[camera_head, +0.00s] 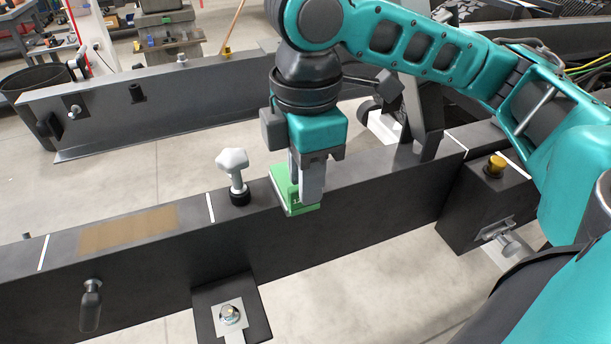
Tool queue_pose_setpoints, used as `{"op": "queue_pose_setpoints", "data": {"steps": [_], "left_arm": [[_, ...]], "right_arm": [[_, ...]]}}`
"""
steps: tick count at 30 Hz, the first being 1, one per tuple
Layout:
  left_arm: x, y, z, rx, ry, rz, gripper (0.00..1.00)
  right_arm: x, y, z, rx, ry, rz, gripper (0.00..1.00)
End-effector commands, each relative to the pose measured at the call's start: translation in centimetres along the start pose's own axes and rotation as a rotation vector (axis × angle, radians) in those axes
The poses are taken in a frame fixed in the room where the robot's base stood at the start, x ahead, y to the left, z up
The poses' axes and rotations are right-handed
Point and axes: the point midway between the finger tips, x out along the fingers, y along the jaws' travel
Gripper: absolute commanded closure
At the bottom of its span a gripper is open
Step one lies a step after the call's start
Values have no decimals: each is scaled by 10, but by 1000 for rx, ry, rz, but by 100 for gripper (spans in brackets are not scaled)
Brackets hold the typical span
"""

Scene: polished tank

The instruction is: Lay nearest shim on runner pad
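A green shim (280,187) is at the top of the dark near beam, right of the pale-headed knob. My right gripper (306,190) points down at it, with its fingers at the shim's right part and partly hiding it. I cannot tell whether the fingers are closed tight on it, or whether the shim rests fully on the beam. A flat tan-brown patch (128,229), which looks like the runner pad, lies on the beam top at the left. Nothing is on it. My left gripper is out of view.
A pale-headed knob (233,168) stands up from the near beam (350,225) between the patch and the shim. White lines cross the beam top. A yellow-topped knob (495,165) is at the right. A second beam (220,97) runs behind, with open floor between.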

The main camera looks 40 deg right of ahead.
Motion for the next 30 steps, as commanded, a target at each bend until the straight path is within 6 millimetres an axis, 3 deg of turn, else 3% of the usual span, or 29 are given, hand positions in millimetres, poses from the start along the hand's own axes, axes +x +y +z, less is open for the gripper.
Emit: {"op": "queue_pose_setpoints", "data": {"steps": [24,30], "left_arm": [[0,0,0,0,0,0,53],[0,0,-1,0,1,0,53]], "right_arm": [[-15,0,0,1,0,1,74],[-15,0,0,0,0,0,55]]}}
